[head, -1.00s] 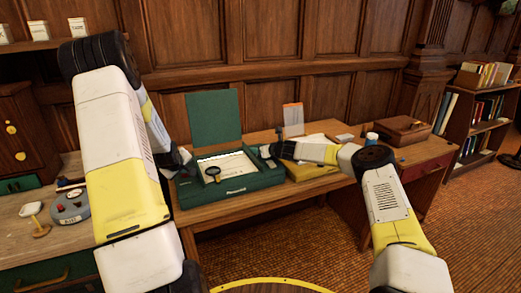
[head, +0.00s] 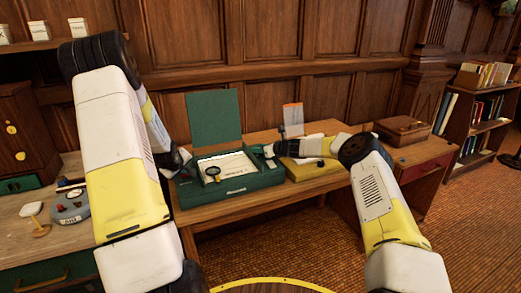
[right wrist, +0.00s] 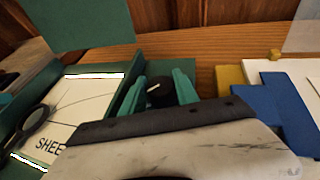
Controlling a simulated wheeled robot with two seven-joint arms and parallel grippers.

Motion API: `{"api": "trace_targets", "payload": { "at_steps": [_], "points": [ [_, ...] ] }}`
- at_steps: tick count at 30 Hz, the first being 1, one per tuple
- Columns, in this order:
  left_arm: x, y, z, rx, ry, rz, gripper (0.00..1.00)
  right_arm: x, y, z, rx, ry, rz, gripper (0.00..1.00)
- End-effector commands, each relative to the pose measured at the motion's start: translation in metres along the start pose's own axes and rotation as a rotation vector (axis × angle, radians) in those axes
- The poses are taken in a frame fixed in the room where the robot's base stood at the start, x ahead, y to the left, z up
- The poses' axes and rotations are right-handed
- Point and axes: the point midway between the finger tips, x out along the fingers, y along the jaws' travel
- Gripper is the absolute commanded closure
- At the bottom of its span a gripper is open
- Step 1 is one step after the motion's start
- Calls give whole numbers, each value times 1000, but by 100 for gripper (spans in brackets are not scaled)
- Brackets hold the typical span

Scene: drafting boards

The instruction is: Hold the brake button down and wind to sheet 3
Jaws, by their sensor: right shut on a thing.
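The green box (head: 232,184) stands open on the wooden desk with its lid (head: 213,118) raised. A pale sheet (head: 234,162) shows in its window; in the right wrist view the sheet (right wrist: 85,105) reads "SHEE", its number hidden. My right gripper (head: 266,152) is at the box's right side. In the right wrist view its green fingers (right wrist: 159,92) are closed around a black knob (right wrist: 156,88) with a white mark. My left gripper (head: 178,166) is at the box's left side, small and partly hidden by my arm. I cannot make out the brake button.
A magnifying glass (head: 213,172) lies over the sheet's left part. A yellow thing (head: 305,172) and a blue block (right wrist: 270,113) are close to the right gripper. An orange-topped card (head: 293,118) stands behind. A brown case (head: 402,128) is farther right.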

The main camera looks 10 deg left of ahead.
Motion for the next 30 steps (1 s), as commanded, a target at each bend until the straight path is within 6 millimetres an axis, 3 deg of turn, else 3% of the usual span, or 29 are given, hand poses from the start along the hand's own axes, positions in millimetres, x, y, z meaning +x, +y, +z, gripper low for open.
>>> {"api": "trace_targets", "payload": {
  "at_steps": [12, 27, 28, 30],
  "points": [
    [0, -2, 2, 0, -4, -3, 100, 1, -2, -1, -85, -1, 200, 100],
    [0, -2, 1, -1, -1, -3, 100, -2, 0, -1, -102, 7, 245, 100],
    [0, -1, 0, -1, -1, -2, 100, -2, 0, -1, -102, 7, 245, 62],
    [0, -2, 0, -1, -1, -2, 100, -2, 0, -1, -101, 7, 244, 48]
  ]
}}
